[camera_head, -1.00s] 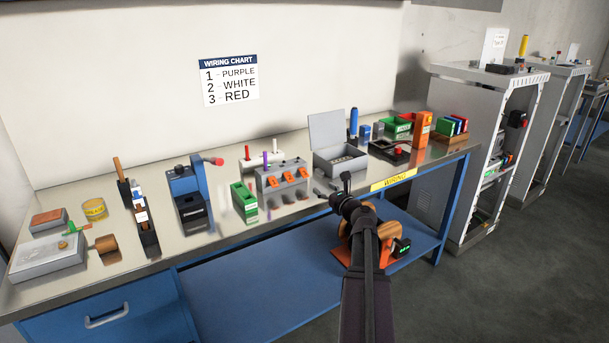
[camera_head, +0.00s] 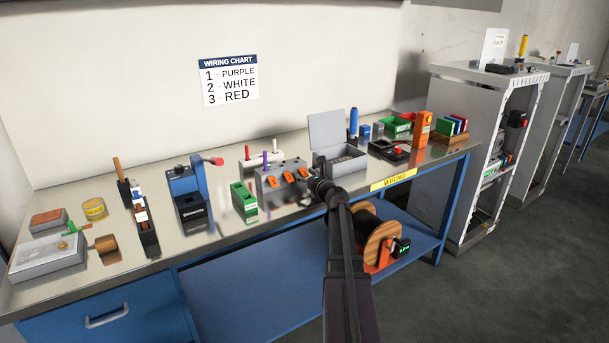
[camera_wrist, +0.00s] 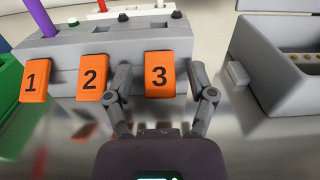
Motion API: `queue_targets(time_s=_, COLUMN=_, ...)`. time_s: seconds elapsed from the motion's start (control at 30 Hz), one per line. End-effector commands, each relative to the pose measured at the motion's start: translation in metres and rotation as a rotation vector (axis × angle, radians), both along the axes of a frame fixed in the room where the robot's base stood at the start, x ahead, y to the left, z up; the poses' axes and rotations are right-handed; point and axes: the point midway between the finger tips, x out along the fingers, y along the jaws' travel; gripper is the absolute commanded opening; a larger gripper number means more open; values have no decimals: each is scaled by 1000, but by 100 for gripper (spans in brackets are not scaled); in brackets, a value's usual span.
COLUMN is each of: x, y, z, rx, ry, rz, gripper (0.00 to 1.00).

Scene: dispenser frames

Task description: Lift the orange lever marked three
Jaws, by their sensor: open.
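The orange lever marked three (camera_wrist: 159,76) is the rightmost of three orange levers on a grey block (camera_wrist: 65,50). It hangs down on the block's front face; in the head view the lever (camera_head: 303,173) shows just left of my arm's end. My gripper (camera_wrist: 160,88) is open, with one finger on each side of lever three. The left finger lies in the gap between levers two (camera_wrist: 91,80) and three. I cannot tell whether either finger touches. Lever one (camera_wrist: 34,82) is at the far left.
A grey open-lidded box (camera_wrist: 280,60) stands close to the right of my gripper. A green bin (camera_head: 244,200) is left of the block. A wiring chart (camera_head: 229,80) hangs on the wall.

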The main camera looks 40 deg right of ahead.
Motion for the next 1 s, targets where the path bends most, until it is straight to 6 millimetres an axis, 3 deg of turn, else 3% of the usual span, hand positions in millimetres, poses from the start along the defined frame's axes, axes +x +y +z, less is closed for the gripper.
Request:
queue_targets(time_s=0.33, x=2, y=0, z=0, rx=0, ry=0, rz=-1, gripper=71)
queue_targets(time_s=0.5, x=2, y=0, z=0, rx=0, ry=0, rz=-1, gripper=21)
queue_targets(time_s=0.57, x=2, y=0, z=0, rx=0, ry=0, rz=-1, gripper=3)
queue_targets(time_s=0.6, x=2, y=0, z=0, rx=0, ry=0, rz=-1, gripper=0)
queue_targets(time_s=1.0, x=2, y=-1, z=2, rx=2, ry=18, rz=-1, gripper=0)
